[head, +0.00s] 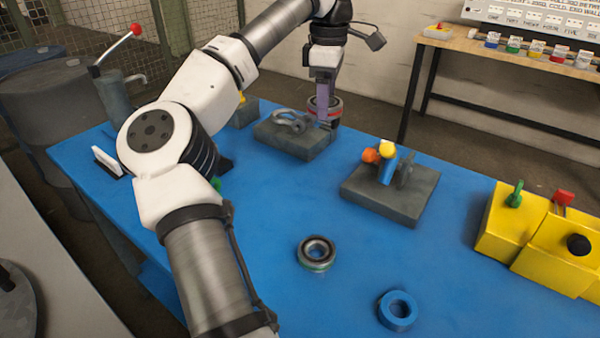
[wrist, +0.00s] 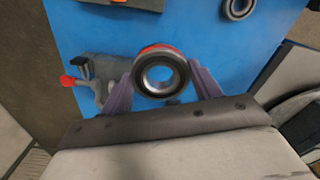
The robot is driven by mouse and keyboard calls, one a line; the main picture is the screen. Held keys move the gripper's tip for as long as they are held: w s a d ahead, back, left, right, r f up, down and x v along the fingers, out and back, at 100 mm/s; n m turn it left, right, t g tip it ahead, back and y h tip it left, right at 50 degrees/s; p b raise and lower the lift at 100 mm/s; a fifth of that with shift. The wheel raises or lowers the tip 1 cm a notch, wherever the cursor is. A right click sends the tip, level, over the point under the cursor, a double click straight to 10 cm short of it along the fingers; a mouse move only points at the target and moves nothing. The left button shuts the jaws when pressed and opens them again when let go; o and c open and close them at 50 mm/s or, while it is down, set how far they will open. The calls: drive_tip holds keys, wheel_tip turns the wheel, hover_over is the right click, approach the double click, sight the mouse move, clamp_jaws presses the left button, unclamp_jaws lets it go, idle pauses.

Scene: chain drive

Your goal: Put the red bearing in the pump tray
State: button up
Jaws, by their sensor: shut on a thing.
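The red bearing (head: 335,109), a dark metal ring with a red band, is held in my gripper (head: 323,102) at the back of the blue table. In the wrist view the red bearing (wrist: 160,54) sits between the two purple fingers, its hole facing the camera. My gripper (wrist: 160,82) is shut on it. In the head view it is beside the right end of a grey block (head: 288,142) bearing a grey curved part. The gap below it is hard to judge. I cannot tell which object is the pump tray.
A grey block (head: 405,202) with orange, yellow and blue parts stands right of centre. A green-banded bearing (head: 317,264) and a blue ring (head: 397,321) lie in front. Yellow boxes (head: 498,240) stand at the right. A red-knobbed lever device (head: 115,95) is at the back left.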

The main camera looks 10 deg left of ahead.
sight(321, 188)
wheel_tip(321, 188, down, 20)
drive_tip(key=shift+p, duration=0.5)
drive_tip(key=o, duration=1.3)
